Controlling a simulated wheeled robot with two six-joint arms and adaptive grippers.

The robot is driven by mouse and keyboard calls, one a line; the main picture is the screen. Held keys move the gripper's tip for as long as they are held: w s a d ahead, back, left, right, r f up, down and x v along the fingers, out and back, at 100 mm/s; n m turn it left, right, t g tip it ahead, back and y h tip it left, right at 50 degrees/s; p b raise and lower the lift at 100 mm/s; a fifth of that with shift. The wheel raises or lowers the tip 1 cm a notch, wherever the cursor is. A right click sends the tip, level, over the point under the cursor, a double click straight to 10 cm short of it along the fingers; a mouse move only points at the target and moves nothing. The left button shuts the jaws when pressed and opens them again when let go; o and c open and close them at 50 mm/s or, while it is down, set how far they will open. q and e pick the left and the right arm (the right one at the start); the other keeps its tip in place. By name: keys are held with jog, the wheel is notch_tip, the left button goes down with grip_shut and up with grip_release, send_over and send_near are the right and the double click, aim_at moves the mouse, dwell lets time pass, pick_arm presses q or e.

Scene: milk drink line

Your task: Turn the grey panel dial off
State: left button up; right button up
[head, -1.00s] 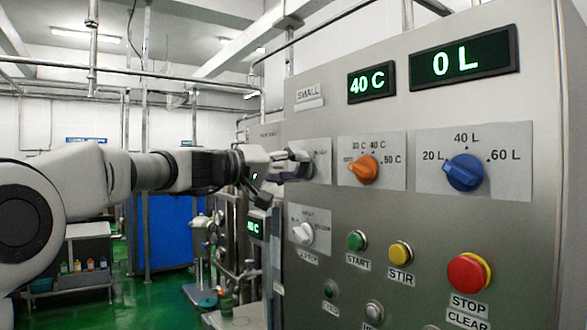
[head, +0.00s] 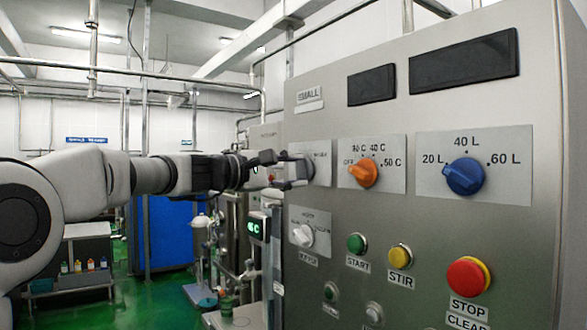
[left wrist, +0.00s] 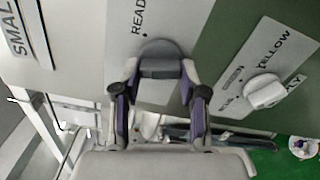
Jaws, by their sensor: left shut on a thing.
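The grey panel dial (left wrist: 162,52) sits on a light plate marked "READ..." in the left wrist view. My left gripper (left wrist: 160,75) is shut on it, one finger on each side of the grip bar. In the head view my left gripper (head: 284,168) reaches the dial from the left, at the plate (head: 320,150) under the "SMALL" label. The fingers partly cover the dial there. The temperature display (head: 372,85) and the litre display (head: 464,62) are dark. My right gripper is not in view.
An orange dial (head: 363,174) and a blue dial (head: 464,176) are to the right. A white dial (head: 302,235) is below. A green START button (head: 357,242), a yellow STIR button (head: 400,256) and a red STOP button (head: 468,276) are lower on the panel.

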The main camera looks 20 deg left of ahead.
pick_arm(q)
jog(key=n+p, duration=0.1)
jog(key=n, duration=0.3)
jog(key=shift+r, duration=0.1)
jog(key=shift+n+p, duration=0.35)
jog(key=shift+n, duration=0.65)
jog(key=shift+f, duration=0.25)
jog(key=o, duration=1.1)
jog(key=shift+o, duration=0.2)
jog(key=shift+a, duration=0.1)
